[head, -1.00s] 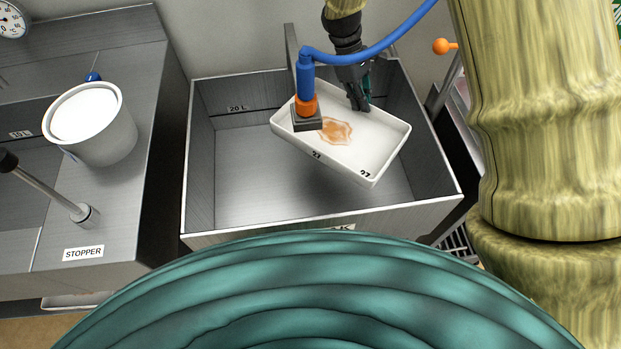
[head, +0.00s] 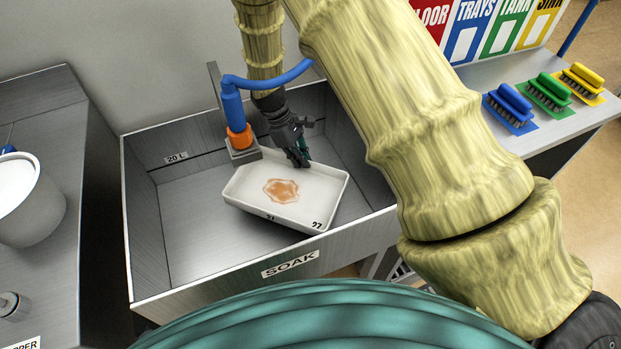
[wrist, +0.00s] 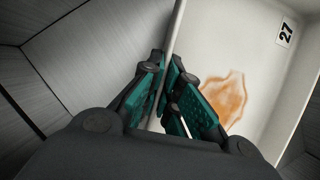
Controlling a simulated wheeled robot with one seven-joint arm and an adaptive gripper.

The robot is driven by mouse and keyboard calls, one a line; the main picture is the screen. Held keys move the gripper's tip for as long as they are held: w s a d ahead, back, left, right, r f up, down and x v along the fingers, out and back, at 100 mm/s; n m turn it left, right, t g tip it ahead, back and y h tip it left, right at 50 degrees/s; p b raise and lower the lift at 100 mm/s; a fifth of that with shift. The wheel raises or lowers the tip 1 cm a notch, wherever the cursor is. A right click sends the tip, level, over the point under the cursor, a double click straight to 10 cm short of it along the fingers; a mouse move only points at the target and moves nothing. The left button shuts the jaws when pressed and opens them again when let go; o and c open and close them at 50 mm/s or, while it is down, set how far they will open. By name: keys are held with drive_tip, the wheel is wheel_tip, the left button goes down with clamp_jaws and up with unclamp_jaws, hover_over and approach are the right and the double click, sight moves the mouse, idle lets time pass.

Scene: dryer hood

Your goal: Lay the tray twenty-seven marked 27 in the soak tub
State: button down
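The white tray (head: 318,188) with a brown-orange stain (head: 282,191) bears a 27 mark at its lower right corner. In the head view it shows within the outline of the steel soak tub (head: 180,285), labelled SOAK. I cannot tell whether it touches the tub floor. My gripper (head: 302,160) is at the tray's far long edge. In the wrist view, the fingers of my gripper (wrist: 170,100) close on the tray's wall, one pad on each side. The tray's inside (wrist: 220,40) and 27 label (wrist: 285,33) show to the right there.
A blue and orange spout (head: 238,132) with a grey block hangs close by the tray's far left corner. A white bucket (head: 30,205) stands on the left counter. Several coloured brushes (head: 510,107) lie on the right counter. The tub's left part looks empty.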

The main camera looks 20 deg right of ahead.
sight(311, 171)
wheel_tip(311, 171, down, 6)
drive_tip(key=shift+r, duration=0.15)
drive_tip(key=s+d+p, duration=0.1)
drive_tip(key=s+d, duration=0.1)
drive_tip(key=shift+s+d+r+p, duration=0.15)
drive_tip(key=shift+s+d+p, duration=0.05)
drive_tip(key=shift+s+p, duration=0.2)
drive_tip(key=shift+s+d+f, duration=0.15)
drive_tip(key=shift+d+f, duration=0.05)
drive_tip(key=shift+f, duration=0.55)
drive_tip(key=shift+f, duration=0.15)
drive_tip(key=c, duration=1.6)
unclamp_jaws()
drive_tip(key=shift+c, duration=0.2)
drive_tip(key=b+v, duration=0.1)
drive_tip(key=v, duration=1.1)
drive_tip(key=shift+a, duration=0.1)
